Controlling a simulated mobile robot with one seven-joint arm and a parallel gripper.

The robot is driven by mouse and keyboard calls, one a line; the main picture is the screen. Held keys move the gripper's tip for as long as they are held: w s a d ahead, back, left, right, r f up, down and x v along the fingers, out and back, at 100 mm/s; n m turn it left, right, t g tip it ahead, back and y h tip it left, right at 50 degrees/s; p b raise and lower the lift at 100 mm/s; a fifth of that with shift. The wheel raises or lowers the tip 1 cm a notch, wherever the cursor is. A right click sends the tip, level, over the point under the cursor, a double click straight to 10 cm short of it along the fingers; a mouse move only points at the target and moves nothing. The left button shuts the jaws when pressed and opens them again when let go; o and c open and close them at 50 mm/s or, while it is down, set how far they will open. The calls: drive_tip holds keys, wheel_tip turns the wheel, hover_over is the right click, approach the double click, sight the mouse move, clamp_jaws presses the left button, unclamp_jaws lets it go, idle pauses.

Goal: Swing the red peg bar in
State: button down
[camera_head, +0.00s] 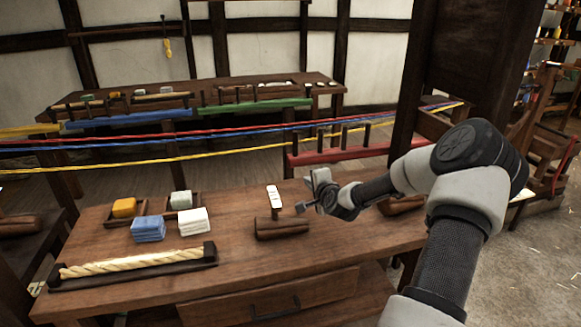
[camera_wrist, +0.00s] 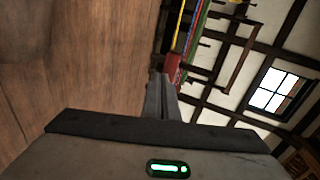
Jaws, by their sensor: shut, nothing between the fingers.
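The red peg bar (camera_head: 345,153) stands behind the workbench, to the right of the middle in the head view. It is a long red beam with several dark upright pegs, and its right end is partly behind my arm. A red piece, likely the same bar (camera_wrist: 174,68), shows just beyond my fingertips in the wrist view. My gripper (camera_head: 301,208) is over the right part of the bench, in front of the bar and apart from it. In the wrist view my gripper (camera_wrist: 161,80) has its fingers together with nothing between them.
Red, blue and yellow ropes (camera_head: 200,140) run across behind the bench (camera_head: 330,250). On the bench lie a rope in a dark holder (camera_head: 135,262), coloured blocks (camera_head: 148,229) and a wooden block with a white-faced piece (camera_head: 275,198). A dark post (camera_head: 425,70) rises behind my arm.

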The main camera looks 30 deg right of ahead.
drive_tip(key=shift+w+d+r+m, duration=0.15)
drive_tip(key=shift+w+m, duration=0.1)
drive_tip(key=shift+m, duration=0.15)
drive_tip(key=shift+w, duration=0.3)
drive_tip(key=b, duration=0.3)
approach(295, 165)
drive_tip(key=x, duration=0.5)
drive_tip(key=shift+f, duration=0.35)
drive_tip(key=shift+w, duration=0.5)
drive_tip(key=shift+w, duration=0.1)
